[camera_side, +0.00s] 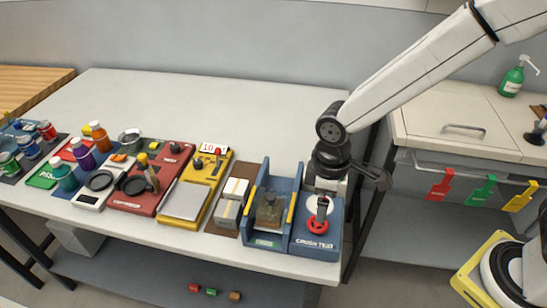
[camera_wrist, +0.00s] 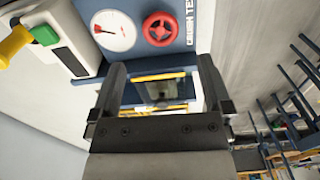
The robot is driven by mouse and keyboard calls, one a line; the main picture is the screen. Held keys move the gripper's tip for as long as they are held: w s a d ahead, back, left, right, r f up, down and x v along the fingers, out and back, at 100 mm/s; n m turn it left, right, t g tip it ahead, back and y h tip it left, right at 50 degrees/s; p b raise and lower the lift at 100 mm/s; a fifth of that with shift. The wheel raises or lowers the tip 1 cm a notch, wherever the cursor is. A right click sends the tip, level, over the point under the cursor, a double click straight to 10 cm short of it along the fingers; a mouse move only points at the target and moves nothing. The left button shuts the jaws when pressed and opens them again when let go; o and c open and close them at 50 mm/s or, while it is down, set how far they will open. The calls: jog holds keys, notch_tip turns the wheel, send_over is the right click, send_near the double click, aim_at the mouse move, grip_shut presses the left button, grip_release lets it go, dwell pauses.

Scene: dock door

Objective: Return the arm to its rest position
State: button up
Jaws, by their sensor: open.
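My gripper (camera_side: 376,177) is at the right end of the bench, beside and above the blue crush test station (camera_side: 329,238). In the wrist view my gripper (camera_wrist: 160,78) has its two dark fingers wide apart, with nothing held between them. Yellow and blue parts show through the gap, and I cannot tell what they belong to. The station's red wheel (camera_side: 318,226) and white dial show below my wrist. In the wrist view the red wheel (camera_wrist: 161,29) and the dial (camera_wrist: 114,30) lie beyond the fingers, apart from them.
A blue open-fronted holder (camera_side: 265,238) with yellow edges stands left of the station. Several coloured stations and bottles fill the bench farther left. The bench back (camera_side: 210,95) is clear. Red, green and yellow tags hang from a rail (camera_side: 470,170) at the right.

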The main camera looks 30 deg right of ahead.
jog(key=s+d+m+t, duration=0.1)
jog(key=s+d+m, duration=0.1)
jog(key=d+m, duration=0.2)
jog(key=s+d+r+m+t, duration=0.1)
jog(key=d+m, duration=0.3)
jog(key=d, duration=0.7)
jog(key=shift+s+d+r+t, duration=0.2)
jog(key=shift+s+r+t, duration=0.1)
jog(key=shift+s, duration=0.45)
jog(key=shift+a, duration=0.1)
dwell(1.1)
